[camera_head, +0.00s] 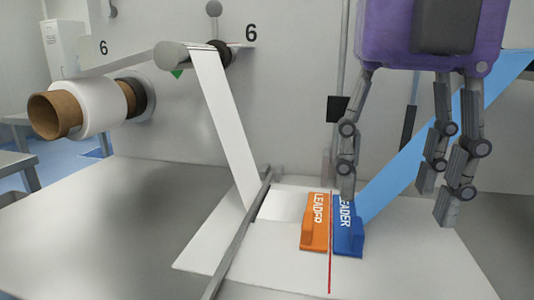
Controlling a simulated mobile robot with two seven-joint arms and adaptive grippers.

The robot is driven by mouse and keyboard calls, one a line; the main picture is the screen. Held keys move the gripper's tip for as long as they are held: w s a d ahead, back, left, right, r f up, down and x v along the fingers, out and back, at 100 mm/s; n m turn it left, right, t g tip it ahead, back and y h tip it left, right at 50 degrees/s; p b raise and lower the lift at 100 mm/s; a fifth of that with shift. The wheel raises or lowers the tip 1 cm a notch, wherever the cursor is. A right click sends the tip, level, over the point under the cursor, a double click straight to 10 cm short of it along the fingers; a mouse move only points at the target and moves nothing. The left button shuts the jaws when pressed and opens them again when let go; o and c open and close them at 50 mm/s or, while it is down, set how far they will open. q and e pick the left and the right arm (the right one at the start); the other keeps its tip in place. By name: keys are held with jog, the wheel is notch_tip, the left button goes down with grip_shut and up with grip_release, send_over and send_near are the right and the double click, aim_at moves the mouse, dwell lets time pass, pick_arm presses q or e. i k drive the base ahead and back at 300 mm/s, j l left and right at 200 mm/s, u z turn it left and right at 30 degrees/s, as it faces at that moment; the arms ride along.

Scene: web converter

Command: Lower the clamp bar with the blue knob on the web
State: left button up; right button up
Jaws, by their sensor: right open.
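The white web (223,115) runs down from the rollers to a pale plate (210,245). An orange block (314,222) and a blue block (348,232), both printed with lettering, sit side by side on the plate, a thin red line between them. A light blue web (415,150) rises to the right from behind the blue block. A grey bar (240,235) crosses the plate's left part. I cannot identify a blue knob. My right gripper (396,200) is open and empty, with its left finger just above and behind the blue block. My left gripper is out of view.
A white roll (92,108) on a brown core sticks out from the wall at the left. Rollers (185,54) stand above the web. The grey table surface (115,220) at the left is clear.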

aim_at(412, 111)
jog(key=k, duration=1.25)
